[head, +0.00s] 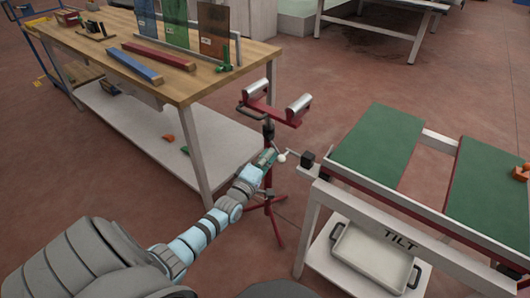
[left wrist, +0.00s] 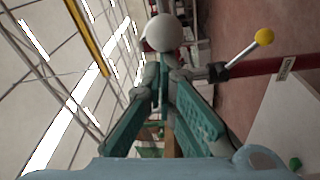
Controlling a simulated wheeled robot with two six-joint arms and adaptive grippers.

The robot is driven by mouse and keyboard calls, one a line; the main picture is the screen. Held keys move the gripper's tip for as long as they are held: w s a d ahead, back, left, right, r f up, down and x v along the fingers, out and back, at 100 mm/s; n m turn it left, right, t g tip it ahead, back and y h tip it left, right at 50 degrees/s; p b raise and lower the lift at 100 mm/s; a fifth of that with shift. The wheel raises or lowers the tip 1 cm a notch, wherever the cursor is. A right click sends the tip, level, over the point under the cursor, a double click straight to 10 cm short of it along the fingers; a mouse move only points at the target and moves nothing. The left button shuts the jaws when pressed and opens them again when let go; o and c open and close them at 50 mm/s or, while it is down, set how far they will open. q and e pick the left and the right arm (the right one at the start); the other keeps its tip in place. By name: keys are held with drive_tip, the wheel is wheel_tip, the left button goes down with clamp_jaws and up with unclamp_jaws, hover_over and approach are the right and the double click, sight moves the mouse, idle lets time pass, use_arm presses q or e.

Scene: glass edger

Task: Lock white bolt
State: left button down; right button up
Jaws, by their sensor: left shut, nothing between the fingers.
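A white ball knob (head: 282,158), which I take to be the white bolt's handle, shows at the left corner of the green-topped table (head: 378,142). In the left wrist view the white ball (left wrist: 163,33) stands just beyond my fingertips. My left gripper (head: 268,157) is shut and empty, with its tips close beside the knob; I cannot tell whether they touch it. In the left wrist view the left gripper's (left wrist: 163,72) green finger pads converge below the ball. The bolt's body is mostly hidden behind the fingers. My right gripper is out of view.
A lever with a yellow ball (left wrist: 264,37) is right of the white ball. A red roller stand (head: 268,112) is close behind my left gripper. A wooden workbench (head: 190,85) stands to the left. A grey tray (head: 375,258) sits under the table marked TILT.

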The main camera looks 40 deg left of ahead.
use_arm(q)
drive_tip(key=d+p, duration=0.1)
drive_tip(key=d, duration=0.2)
drive_tip(key=shift+d+r, duration=0.15)
drive_tip(key=p, duration=0.2)
approach(278, 158)
drive_tip(key=a+r, duration=0.1)
drive_tip(key=a, duration=0.3)
drive_tip(key=shift+s+d, duration=0.15)
idle(0.4)
